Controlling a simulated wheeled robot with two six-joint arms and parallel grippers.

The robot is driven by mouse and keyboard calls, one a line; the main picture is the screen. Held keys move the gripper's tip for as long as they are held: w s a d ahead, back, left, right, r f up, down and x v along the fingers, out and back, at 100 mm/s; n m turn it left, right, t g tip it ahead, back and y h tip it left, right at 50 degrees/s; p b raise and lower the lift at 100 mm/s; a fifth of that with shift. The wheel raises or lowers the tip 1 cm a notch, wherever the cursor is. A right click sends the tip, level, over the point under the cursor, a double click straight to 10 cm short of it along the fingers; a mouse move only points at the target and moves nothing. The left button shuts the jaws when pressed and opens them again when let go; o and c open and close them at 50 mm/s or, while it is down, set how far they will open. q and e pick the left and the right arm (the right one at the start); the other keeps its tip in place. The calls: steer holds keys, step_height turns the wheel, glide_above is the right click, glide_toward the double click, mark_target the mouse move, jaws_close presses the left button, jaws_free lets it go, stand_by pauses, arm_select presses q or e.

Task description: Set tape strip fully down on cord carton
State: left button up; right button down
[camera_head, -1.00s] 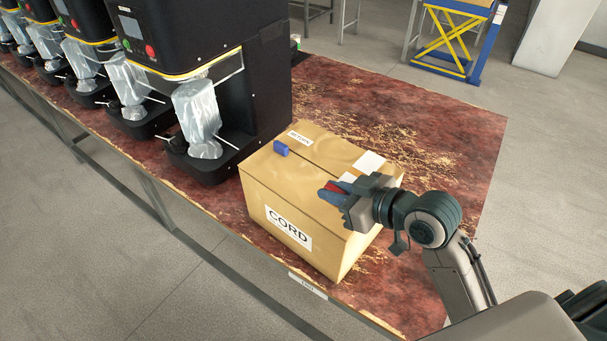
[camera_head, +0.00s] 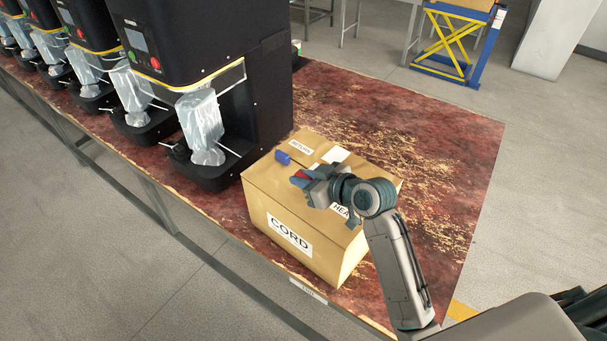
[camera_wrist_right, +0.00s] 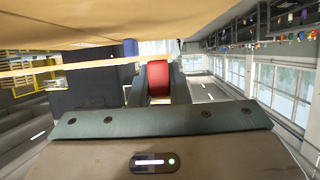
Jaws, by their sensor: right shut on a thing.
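The cord carton (camera_head: 262,208) stands closed on the bench, with a CORD label on its front face. A small blue piece (camera_head: 282,157) sits on its top near the left edge; a blue piece also shows in the wrist view (camera_wrist_right: 130,47). My right gripper (camera_head: 300,179) is over the carton's top, shut on a red piece (camera_wrist_right: 158,80) between its fingers. I cannot tell whether the red piece touches the carton. I cannot make out the tape strip clearly; the gripper hides part of the carton's top. My left gripper is out of view.
A row of black seamer machines (camera_head: 265,95) stands left of the carton, the nearest close beside it. White labels, one reading RETURN (camera_head: 301,147), lie on the carton's top. The red mottled bench top (camera_head: 430,150) is clear to the right.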

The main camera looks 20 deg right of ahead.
steer(key=shift+w+f, duration=0.1)
steer(key=shift+f+b, duration=0.3)
steer(key=shift+f, duration=0.1)
steer(key=shift+f, duration=0.1)
steer(key=c, duration=1.4)
jaws_free()
steer(key=shift+f, duration=0.1)
steer(key=shift+o, duration=0.2)
steer(key=shift+r+p, duration=0.3)
steer(key=shift+r, duration=0.3)
steer(key=shift+s+d, duration=0.25)
steer(key=shift+s, duration=0.05)
steer(key=b+v, duration=0.2)
steer(key=v, duration=0.8)
steer(key=shift+r, duration=0.15)
steer(key=shift+s+d+r, duration=0.25)
steer(key=shift+s+r, duration=0.1)
steer(key=shift+s, duration=0.2)
